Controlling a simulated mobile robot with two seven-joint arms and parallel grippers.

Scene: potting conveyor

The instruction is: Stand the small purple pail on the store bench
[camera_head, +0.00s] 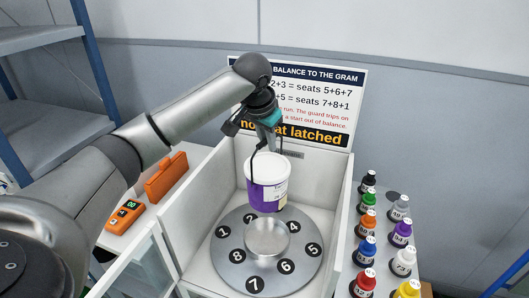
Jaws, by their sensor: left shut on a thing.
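The small purple pail (267,194) has a white upper band and a pale label. It hangs upright, as far as I can see, from my left gripper (262,150), which is shut on it near the rim. In this view the pail overlaps the back of the grey round plate (224,262) with numbered seats. A gap under the pail is hard to judge. I cannot tell which surface is the store bench. My right gripper is not in view.
White box walls (202,215) enclose the plate. A sign (345,95) stands behind. Several coloured bottles (367,247) fill the right-hand surface. An orange case (166,177) and an orange device (125,214) sit on the left surface. A shelf rack (91,65) stands far left.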

